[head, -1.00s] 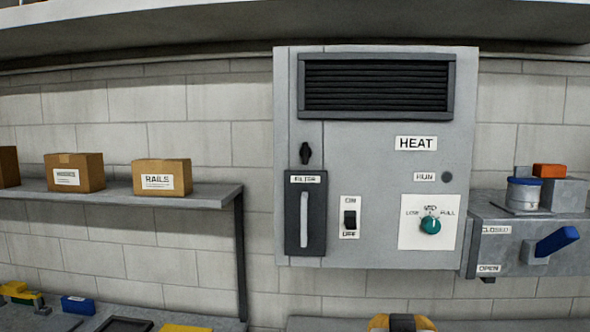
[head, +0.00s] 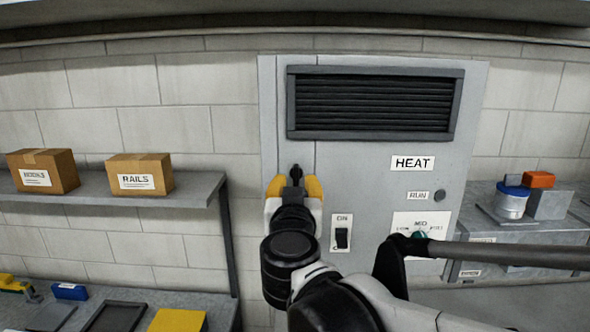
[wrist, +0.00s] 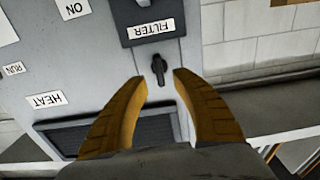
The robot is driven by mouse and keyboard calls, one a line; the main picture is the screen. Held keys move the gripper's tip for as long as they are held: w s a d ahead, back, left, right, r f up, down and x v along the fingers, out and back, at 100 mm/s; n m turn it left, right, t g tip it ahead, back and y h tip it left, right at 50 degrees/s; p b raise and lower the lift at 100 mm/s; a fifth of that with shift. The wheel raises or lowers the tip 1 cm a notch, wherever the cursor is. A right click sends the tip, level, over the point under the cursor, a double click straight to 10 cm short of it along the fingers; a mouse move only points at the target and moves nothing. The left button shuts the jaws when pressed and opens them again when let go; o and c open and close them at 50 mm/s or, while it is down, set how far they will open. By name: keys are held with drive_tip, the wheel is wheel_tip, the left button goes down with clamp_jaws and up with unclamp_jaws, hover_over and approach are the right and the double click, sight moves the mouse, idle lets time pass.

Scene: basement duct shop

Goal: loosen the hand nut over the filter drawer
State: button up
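The hand nut (wrist: 159,70) is a small black wing-shaped knob on the grey heater cabinet, next to the dark filter drawer (wrist: 182,30) with its FILTER label. The wrist view shows them upside down. My gripper (wrist: 159,76) is open, its two yellow fingers apart, with the nut between or just beyond the tips; contact cannot be told. In the head view my gripper (head: 294,187) is in front of the cabinet (head: 370,165), and the top of the nut (head: 296,172) shows between the fingers. The filter drawer is hidden there behind my gripper and arm.
An ON/OFF switch (head: 341,237) and a green dial (head: 419,236), partly covered by my arm, are right of the gripper. A shelf (head: 110,205) with boxes is at left. A bench (head: 70,318) with loose items is below it. A side ledge with a paint can (head: 512,203) is at right.

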sight(296, 176)
drive_tip(key=shift+w+d+p, duration=0.1)
drive_tip(key=shift+w+p, duration=0.25)
drive_tip(key=shift+w, duration=1.95)
clamp_jaws()
